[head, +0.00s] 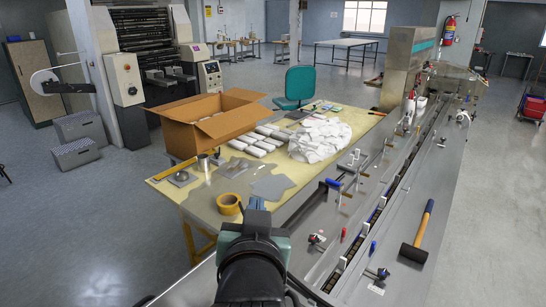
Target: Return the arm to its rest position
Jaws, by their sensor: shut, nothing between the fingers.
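My arm reaches up from the bottom centre of the head view. My gripper (256,204) is at its far end, a small dark shape seen from behind. It is shut and holds nothing that shows. It appears in front of the near right corner of the yellow-topped table (208,212), just right of a roll of yellow tape (229,204). The fingertips are small and partly hidden by the wrist, and their height above the table cannot be told.
An open cardboard box (200,128), white packs (252,146) and a crumpled white heap (320,139) lie on the table. The flow wrapper's long metal bed (375,240) runs along the right, with a mallet (417,232) on it. Open floor (90,225) lies left.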

